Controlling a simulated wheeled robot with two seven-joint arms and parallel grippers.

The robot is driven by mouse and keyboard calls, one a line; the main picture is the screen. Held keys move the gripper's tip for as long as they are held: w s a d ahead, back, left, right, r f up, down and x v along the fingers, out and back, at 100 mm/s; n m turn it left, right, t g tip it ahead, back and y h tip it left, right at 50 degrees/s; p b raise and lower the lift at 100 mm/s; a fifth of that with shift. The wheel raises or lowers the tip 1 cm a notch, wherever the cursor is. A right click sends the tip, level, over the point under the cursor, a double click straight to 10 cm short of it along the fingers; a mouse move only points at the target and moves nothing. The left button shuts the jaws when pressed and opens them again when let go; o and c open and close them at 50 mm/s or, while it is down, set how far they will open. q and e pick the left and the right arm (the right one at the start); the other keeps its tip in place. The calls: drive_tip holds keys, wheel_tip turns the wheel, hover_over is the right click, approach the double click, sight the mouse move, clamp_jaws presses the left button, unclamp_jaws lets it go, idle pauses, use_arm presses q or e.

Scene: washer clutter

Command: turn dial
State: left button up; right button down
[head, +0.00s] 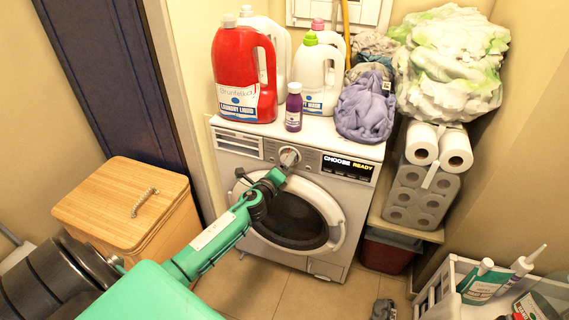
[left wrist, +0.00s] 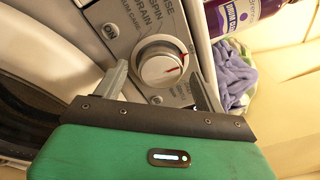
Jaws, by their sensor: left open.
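The white washing machine (head: 255,160) stands against the back wall. Its round dial (head: 290,156) sits in the middle of the control panel, left of a display (head: 347,167) reading "CHOOSE READY". In the left wrist view the dial (left wrist: 160,64) is silver-white with a red mark pointing to the right. My left gripper (head: 281,175) is open just in front of and below the dial. In the wrist view its two fingers (left wrist: 158,80) are spread on either side of the dial's lower part; contact cannot be told. My right gripper is not in view.
A red detergent jug (head: 243,75), white bottles (head: 318,75), a small purple bottle (head: 293,108) and purple cloth (head: 366,108) stand on the washer. A wooden box (head: 125,200) is at left; toilet rolls (head: 422,190) and a white cart (head: 440,300) are at right.

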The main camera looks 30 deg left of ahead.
use_arm(q)
drive_tip(key=shift+w, duration=0.45)
drive_tip(key=c, duration=1)
drive_tip(key=shift+o, duration=0.2)
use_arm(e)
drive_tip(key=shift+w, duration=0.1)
